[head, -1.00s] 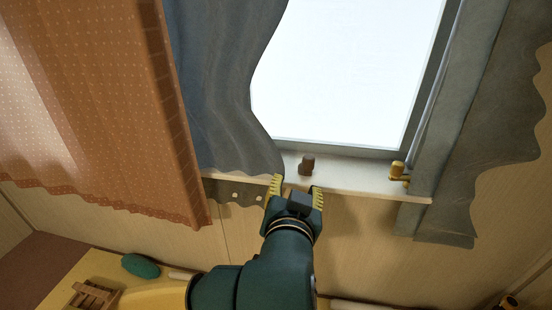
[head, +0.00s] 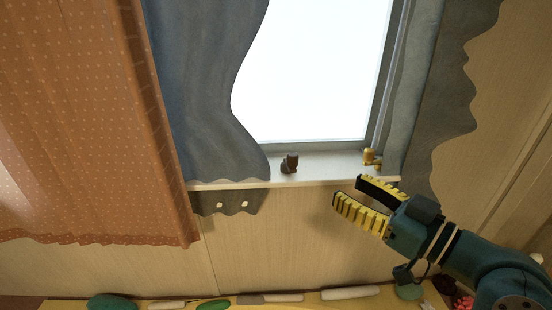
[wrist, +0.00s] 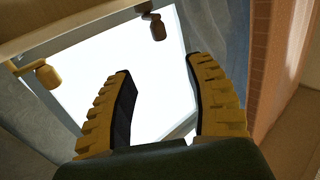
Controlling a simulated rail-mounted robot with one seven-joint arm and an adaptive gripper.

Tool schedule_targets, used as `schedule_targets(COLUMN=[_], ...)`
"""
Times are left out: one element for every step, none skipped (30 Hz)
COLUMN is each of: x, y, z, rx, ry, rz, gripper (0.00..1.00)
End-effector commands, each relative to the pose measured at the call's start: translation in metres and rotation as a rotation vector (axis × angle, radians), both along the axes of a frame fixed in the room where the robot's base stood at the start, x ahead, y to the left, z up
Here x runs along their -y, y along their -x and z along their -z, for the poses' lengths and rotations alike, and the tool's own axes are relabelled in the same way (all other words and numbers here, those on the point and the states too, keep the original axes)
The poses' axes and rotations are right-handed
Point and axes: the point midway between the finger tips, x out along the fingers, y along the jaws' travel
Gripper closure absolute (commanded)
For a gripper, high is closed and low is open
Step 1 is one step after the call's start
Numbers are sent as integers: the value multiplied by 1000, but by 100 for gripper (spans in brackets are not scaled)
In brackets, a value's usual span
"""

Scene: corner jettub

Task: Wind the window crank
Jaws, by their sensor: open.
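The window crank (head: 371,157) is a small brass-coloured piece at the right end of the window sill, by the grey curtain. It also shows at the left in the wrist view (wrist: 46,75). My gripper (head: 347,190) is open and empty, just below and in front of the sill edge. Its yellow-ridged fingers point left and up, and they are apart from the crank. In the wrist view my gripper (wrist: 160,68) has its fingers spread with bright window between them.
A small dark brown object (head: 290,163) stands on the white sill (head: 325,167), left of the crank. Blue-grey curtains (head: 205,90) hang on both sides of the window (head: 310,70). An orange curtain (head: 80,120) hangs at left. Several items lie along the ledge below.

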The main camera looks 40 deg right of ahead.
Motion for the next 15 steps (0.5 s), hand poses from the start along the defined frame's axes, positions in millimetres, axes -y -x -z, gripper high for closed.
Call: schedule_targets(x=[-2, -2, -3, -3, -3, -3, -3, -3, -4, -4, -4, -4, -5, -4, -5], y=[-10, -17, -26, -33, -41, -51, -58, -65, -75, -83, -90, -100, -107, -113, -122], z=[-2, -2, -3, -3, -3, -3, -3, -4, -3, -4, -4, -4, -3, -4, -3], rx=[0, -1, -1, 0, -1, -1, -2, 0, -2, -1, -1, -1, -2, -1, -2], ry=[-1, -2, -2, -3, -3, -2, -2, -3, -3, -3, -3, -3, -3, -3, -3], rz=[-5, -5, -7, -6, -6, -6, -5, -5, -5, -4, -5, -4, -4, -3, -4], gripper=[46, 46, 46, 46, 46, 46, 46, 46, 46, 46, 46, 46, 46, 46, 46])
